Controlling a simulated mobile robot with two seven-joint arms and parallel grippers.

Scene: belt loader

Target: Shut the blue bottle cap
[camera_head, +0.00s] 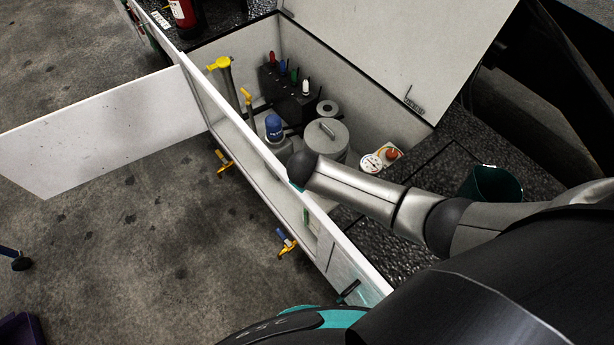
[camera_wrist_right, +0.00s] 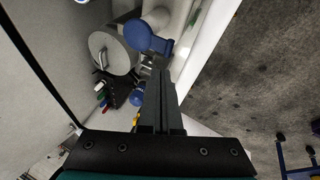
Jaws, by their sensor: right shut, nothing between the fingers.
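In the head view a blue cap (camera_head: 274,124) sits on a grey bottle inside the open bin, just inside its long white wall. In the right wrist view a broad blue cap (camera_wrist_right: 148,38) shows on a pale body beside the grey canister, and a smaller blue piece (camera_wrist_right: 137,98) shows farther down. I cannot tell which matches the head view's cap, or whether the cap is fully closed. My right gripper (camera_wrist_right: 159,78) is shut and empty, its fingertips just below the broad blue cap in the picture; contact is unclear. In the head view my arm hides it. My left gripper is out of view.
The lidded grey canister (camera_head: 326,137) stands close beside the bottle. A dark rack (camera_head: 290,95) with coloured knobs is behind. The white side wall (camera_head: 240,125) runs along the bin. Yellow handles and a round gauge (camera_head: 371,163) are nearby.

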